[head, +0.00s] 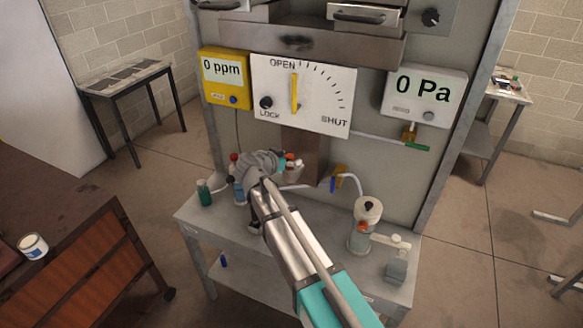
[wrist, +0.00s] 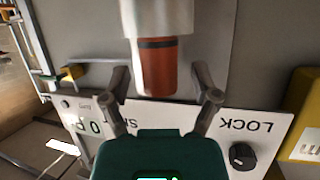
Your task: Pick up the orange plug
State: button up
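The orange plug (wrist: 157,68) is a reddish-orange cylinder with a dark band, set in the end of a pale metal cylinder (wrist: 155,20) in the wrist view. My gripper (wrist: 161,80) is open. Its two fingers stand on either side of the plug, with a visible gap on each side, so they do not appear to touch it. In the head view the plug (head: 290,157) is a small orange-red spot just beyond my wrist, and my fingers are mostly hidden there.
A panel with a yellow lever (head: 294,92) stands behind my gripper. The grey bench (head: 330,260) holds bottles, including a green one (head: 204,193), and a canister (head: 362,238) with an orange-red part. A yellow meter (head: 226,80) hangs at the panel's left.

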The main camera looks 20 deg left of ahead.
grip_shut()
jog(key=shift+r, duration=0.15)
notch_tip(320, 180, up, 10)
jog(key=p, duration=1)
jog(key=shift+f, duration=0.2)
dwell(0.6)
